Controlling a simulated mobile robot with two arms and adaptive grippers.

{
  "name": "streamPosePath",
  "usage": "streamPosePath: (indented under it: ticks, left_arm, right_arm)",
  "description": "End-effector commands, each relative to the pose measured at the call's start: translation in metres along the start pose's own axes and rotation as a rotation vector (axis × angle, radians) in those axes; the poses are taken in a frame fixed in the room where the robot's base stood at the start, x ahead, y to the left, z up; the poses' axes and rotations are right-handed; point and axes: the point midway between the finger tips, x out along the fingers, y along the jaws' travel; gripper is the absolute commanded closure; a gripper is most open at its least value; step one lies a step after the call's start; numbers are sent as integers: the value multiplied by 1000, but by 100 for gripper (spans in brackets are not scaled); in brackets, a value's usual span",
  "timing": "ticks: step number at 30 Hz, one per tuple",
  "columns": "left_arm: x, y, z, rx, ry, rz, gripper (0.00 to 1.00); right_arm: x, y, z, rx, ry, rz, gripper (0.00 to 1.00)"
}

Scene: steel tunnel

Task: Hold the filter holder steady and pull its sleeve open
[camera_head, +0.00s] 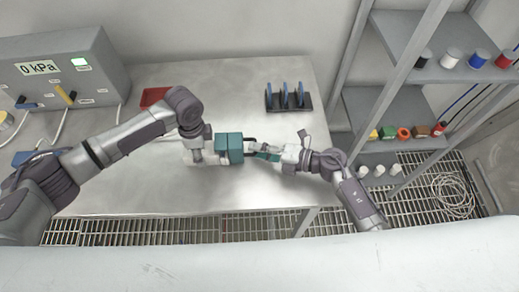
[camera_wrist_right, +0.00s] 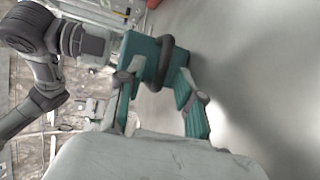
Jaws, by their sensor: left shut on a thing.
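The filter holder (camera_head: 230,148) is a teal block near the front edge of the steel table, with a dark loop on its right side. It also shows in the right wrist view (camera_wrist_right: 144,58), where the dark loop (camera_wrist_right: 166,62) stands out from it. My left gripper (camera_head: 213,152) is shut on the holder's left side; its fingertips are mostly hidden. My right gripper (camera_head: 262,151) faces the holder from the right. Its teal-padded fingers are spread apart (camera_wrist_right: 158,105), with the dark loop between them. I cannot tell whether they touch it. I cannot make out the sleeve's seam.
A black rack with blue discs (camera_head: 288,98) stands behind the grippers. A red tray (camera_head: 153,97) lies behind my left arm. A grey box reading 0 kPa (camera_head: 60,75) stands at left. Shelves (camera_head: 405,112) with small items stand at right. Grating (camera_head: 150,231) lies before the table.

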Motion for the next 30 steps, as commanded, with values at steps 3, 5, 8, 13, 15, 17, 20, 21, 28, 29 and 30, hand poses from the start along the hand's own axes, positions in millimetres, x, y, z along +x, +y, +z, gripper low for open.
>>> streamPosePath:
  ticks: [3,5,8,13,15,17,20,21,28,29,30]
  left_arm:
    - [1,1,0,0,-1,1,82]
    - [1,1,0,0,-1,1,82]
    - [1,1,0,0,-1,1,82]
    - [1,1,0,0,-1,2,82]
    - [1,1,0,0,-1,2,82]
    - [1,1,0,0,-1,2,82]
    - [1,0,1,-1,-2,2,82]
    - [1,0,1,-1,-2,2,82]
    - [1,0,1,-1,-3,2,82]
    - [1,0,1,-2,-3,2,82]
    - [1,0,1,-2,-3,2,82]
  right_arm:
    - [0,0,0,0,0,0,85]
    - [0,0,0,0,0,0,95]
    - [0,0,0,0,0,-1,100]
    - [-1,-1,0,0,0,-1,100]
    - [-1,-1,0,-1,0,-2,100]
    - [-2,-2,0,-1,0,-3,100]
    - [-14,-6,5,-2,-1,-7,100]
    - [-20,-8,8,-3,-1,-8,100]
    - [-41,-12,16,-2,-1,-4,100]
    - [-41,-12,16,-2,-1,-4,100]
    - [-41,-11,16,-2,-1,-4,100]
